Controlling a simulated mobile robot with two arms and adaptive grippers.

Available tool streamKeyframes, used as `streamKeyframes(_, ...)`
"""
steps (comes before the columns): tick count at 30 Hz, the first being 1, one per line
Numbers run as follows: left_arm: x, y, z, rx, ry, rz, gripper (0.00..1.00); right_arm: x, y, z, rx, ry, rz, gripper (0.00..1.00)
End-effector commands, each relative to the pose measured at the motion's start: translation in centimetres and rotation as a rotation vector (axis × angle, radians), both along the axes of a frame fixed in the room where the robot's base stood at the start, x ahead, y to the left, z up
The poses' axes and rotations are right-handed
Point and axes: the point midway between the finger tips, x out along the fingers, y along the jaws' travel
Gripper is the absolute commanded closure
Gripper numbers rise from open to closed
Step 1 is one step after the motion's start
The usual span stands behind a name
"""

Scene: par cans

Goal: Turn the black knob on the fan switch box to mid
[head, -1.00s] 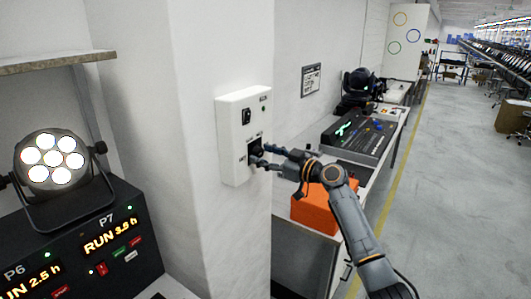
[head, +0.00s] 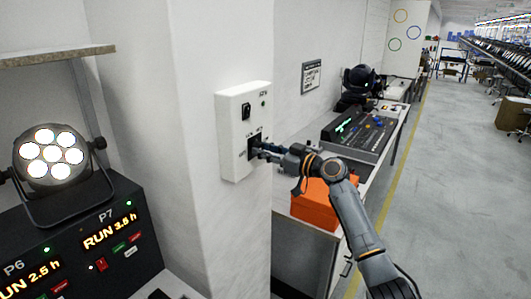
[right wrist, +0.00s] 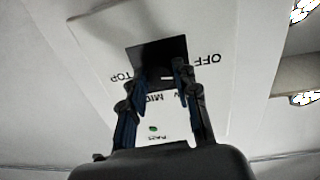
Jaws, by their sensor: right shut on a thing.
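The white fan switch box (head: 235,108) is fixed to the wall pillar, left of centre in the head view. Its black knob (head: 253,150) sits in a dark square on the lower front, mostly hidden by my fingers. My right gripper (head: 261,149) is shut on the knob. In the right wrist view the box face (right wrist: 225,95) appears upside down, with OFF, MID and TOP printed around the dark square (right wrist: 150,50). The fingers (right wrist: 160,73) close in from both sides of the knob; its pointing direction is hard to tell. My left gripper is not in view.
A black rocker switch (head: 246,111) is higher on the box. A lit par can (head: 50,153) stands on a black timer unit (head: 135,240) at the left. An orange box (head: 315,205) and a mixing console (head: 365,132) are right of the pillar, behind my right arm.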

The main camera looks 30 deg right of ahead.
Motion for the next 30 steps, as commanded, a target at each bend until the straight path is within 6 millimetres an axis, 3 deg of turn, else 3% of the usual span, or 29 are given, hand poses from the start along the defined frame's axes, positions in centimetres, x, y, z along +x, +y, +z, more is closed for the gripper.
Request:
streamKeyframes(14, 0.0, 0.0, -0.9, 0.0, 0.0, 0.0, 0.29, 0.0, 0.1, 0.1, 0.397, 0.164, 0.001, 1.0)
streamKeyframes(30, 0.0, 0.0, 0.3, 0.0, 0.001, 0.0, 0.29, 0.0, 0.1, 0.4, 0.874, 0.361, 0.0, 1.0)
